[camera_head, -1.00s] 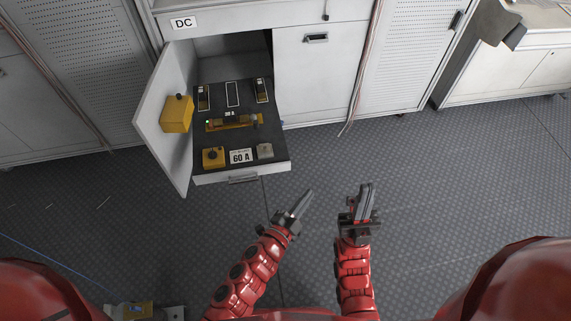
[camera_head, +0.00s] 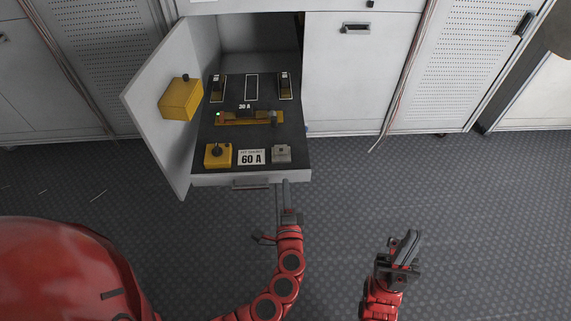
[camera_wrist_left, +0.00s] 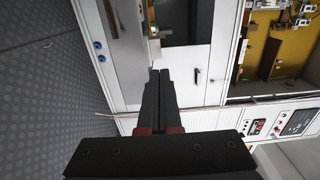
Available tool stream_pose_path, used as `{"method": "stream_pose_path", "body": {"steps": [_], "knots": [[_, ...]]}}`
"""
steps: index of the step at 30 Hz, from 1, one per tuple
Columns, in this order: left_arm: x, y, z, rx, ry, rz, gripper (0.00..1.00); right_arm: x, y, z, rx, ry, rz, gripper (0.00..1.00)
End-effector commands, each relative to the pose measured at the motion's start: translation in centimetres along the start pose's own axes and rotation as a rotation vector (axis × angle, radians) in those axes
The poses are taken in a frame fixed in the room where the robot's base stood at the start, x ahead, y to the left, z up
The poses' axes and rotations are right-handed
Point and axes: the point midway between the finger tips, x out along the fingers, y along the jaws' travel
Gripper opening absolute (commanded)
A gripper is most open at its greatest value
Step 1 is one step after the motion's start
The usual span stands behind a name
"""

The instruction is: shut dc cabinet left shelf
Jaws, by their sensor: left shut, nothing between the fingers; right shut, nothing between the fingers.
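The DC cabinet's left shelf (camera_head: 203,166) is pulled out, with a dark top and a white front edge bearing a handle (camera_head: 251,184). The cabinet's left door (camera_head: 150,95) stands open to the left of the shelf. My left gripper (camera_head: 286,184) is shut and empty, its fingertips by the shelf's front edge, right of the handle; I cannot tell if they touch it. In the left wrist view its closed fingers (camera_wrist_left: 159,75) point at the white cabinet fronts. My right gripper (camera_head: 411,238) is shut and empty over the floor, to the right and away from the shelf.
A yellow box (camera_head: 181,98) sits on the open door. The right cabinet door (camera_head: 358,80) is closed. The floor in front is clear.

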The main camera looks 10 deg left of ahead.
Motion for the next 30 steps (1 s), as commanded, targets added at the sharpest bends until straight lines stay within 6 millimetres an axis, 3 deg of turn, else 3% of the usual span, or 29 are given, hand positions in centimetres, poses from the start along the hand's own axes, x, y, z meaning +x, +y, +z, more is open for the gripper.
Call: {"method": "stream_pose_path", "body": {"steps": [6,12,18,30], "knots": [[4.8,0.0,0.1,-0.001,-0.005,-0.001,0.0,-0.4,0.0,0.1,0.0,0.0,0.0,0.0],[7.8,0.1,0.1,0.0,-0.002,0.0,0.0,-0.8,0.0,0.1,0.0,0.0,0.0,0.0],[8.9,0.1,0.0,0.0,0.001,0.002,0.0,-0.8,0.0,0.1,0.0,0.0,0.0,0.0],[9.1,0.1,-0.1,0.0,0.002,0.002,0.0,-0.9,0.0,0.1,0.0,0.0,0.0,0.0]]}}
